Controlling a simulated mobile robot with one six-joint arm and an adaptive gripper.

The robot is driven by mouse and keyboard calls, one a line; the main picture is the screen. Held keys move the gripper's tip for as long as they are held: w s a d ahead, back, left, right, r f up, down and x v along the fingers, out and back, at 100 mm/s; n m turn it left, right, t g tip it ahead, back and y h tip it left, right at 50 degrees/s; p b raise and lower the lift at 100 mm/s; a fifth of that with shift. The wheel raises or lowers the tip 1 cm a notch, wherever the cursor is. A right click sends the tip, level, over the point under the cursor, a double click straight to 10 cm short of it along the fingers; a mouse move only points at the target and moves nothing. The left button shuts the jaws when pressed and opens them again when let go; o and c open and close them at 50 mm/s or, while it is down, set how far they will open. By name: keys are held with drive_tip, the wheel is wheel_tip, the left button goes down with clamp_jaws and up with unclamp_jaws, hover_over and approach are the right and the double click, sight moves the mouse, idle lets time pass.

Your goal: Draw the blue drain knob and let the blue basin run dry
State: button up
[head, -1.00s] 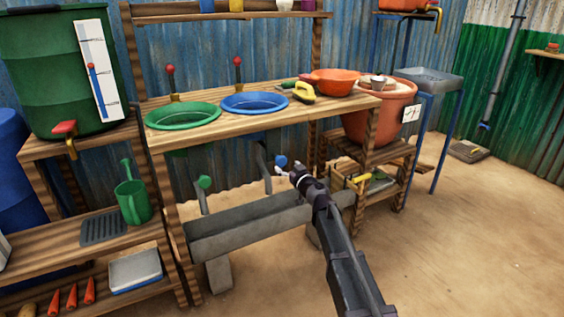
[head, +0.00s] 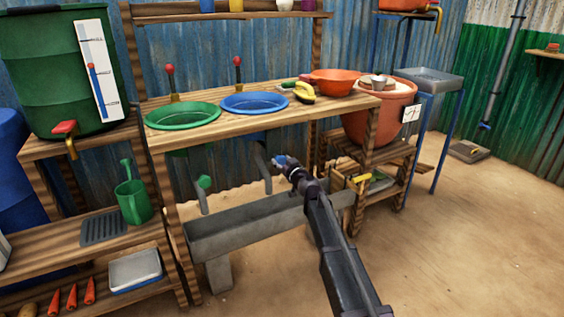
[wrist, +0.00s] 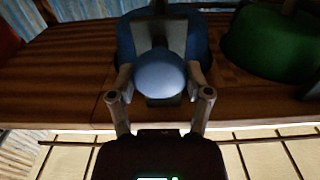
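The blue drain knob (head: 280,160) sits below the counter, under the blue basin (head: 255,111), and my gripper partly covers it in the head view. In the wrist view the round blue knob (wrist: 160,74) lies between my two fingers, with a small gap on each side. My gripper (head: 287,163) is open around the knob; it also shows in the wrist view (wrist: 160,82). The blue basin's underside (wrist: 125,43) is dark behind the knob in the wrist view. I cannot tell the water level in the basin.
A green basin (head: 182,125) with its green knob (head: 204,182) is to the left. A grey trough (head: 250,222) runs below the knobs. A wooden counter (head: 235,135) is above my gripper. Shelves (head: 400,190) stand to the right; the front floor is clear.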

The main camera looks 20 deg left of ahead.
clamp_jaws()
drive_tip(key=shift+v, duration=2.25)
drive_tip(key=shift+a, duration=0.1)
drive_tip(key=o, duration=0.8)
unclamp_jaws()
drive_tip(key=v, duration=1.2)
